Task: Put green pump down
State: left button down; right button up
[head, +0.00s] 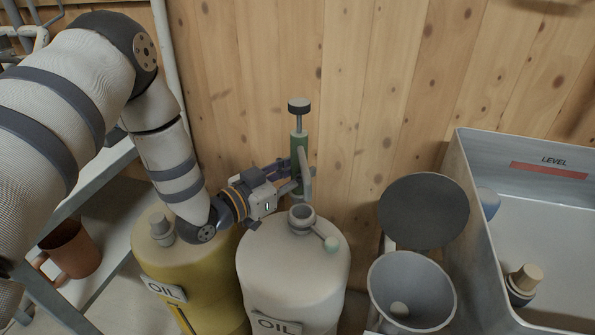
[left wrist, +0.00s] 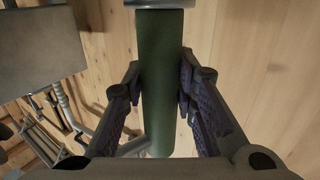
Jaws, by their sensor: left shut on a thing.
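The green pump (head: 299,155) has a green cylinder body, a thin grey rod and a black knob on top. It is upright in the head view, above and behind the white oil drum (head: 290,270). My left gripper (head: 290,178) is shut on the pump's body. In the left wrist view the green body (left wrist: 160,75) runs between the two dark finger pads of the gripper (left wrist: 160,90). A grey spout hangs beside the pump. The pump's lower end is partly hidden behind the drum's open neck. My right gripper is not in view.
The white drum has an open neck (head: 302,217) and a pale green cap on its side. A yellow oil drum (head: 190,275) stands to the left. A grey funnel-like container (head: 412,285), a dark round disc (head: 424,211) and a large grey bin marked LEVEL (head: 475,215) stand right. A wooden wall is close behind.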

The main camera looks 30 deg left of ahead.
pick_arm(q)
jog(key=shift+f, duration=0.6)
jog(key=c, duration=1.3)
grip_release()
jog(key=shift+r, duration=0.4)
jog(key=p+v, duration=0.1)
jog(key=v, duration=1.1)
jog(key=shift+r, duration=0.2)
